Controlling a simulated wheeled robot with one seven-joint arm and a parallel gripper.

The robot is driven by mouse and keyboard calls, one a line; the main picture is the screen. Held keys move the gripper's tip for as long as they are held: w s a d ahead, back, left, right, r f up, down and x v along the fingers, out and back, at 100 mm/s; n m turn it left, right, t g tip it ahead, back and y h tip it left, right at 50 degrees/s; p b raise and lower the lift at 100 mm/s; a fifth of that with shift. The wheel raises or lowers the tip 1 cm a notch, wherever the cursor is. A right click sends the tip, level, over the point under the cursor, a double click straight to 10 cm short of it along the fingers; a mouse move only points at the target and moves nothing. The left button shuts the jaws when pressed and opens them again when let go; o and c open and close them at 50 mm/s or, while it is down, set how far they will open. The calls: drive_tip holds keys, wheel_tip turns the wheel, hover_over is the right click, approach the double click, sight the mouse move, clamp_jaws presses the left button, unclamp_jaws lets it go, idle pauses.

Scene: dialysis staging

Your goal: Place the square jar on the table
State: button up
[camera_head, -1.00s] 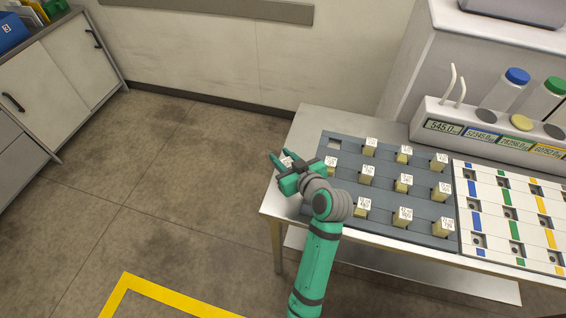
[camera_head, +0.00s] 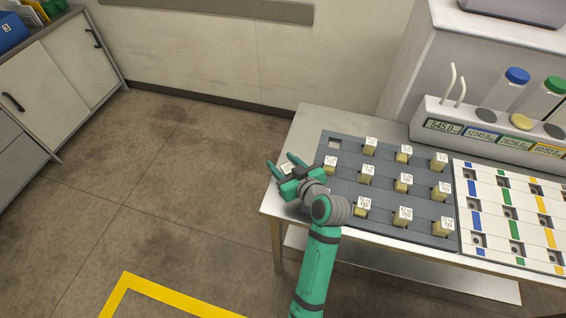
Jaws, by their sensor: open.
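My gripper (camera_head: 281,163) is green and dark grey and is at the left end of the table (camera_head: 314,120), just left of the grey tray. Its two fingers are spread apart. A small white-topped thing (camera_head: 287,168), which looks like a labelled square jar, shows between the fingers. It appears to be on the table beside the tray, but its lower part is hidden, so I cannot tell whether it touches the fingers.
The grey tray (camera_head: 395,232) holds several yellowish square jars with white labels; one slot (camera_head: 334,144) at its back left is empty. A white board (camera_head: 500,200) with coloured strips lies to its right. A rack (camera_head: 480,125) with bottles stands behind. The table's back left is clear.

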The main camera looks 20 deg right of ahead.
drive_tip(key=shift+r, duration=0.2)
drive_tip(key=v, duration=1.2)
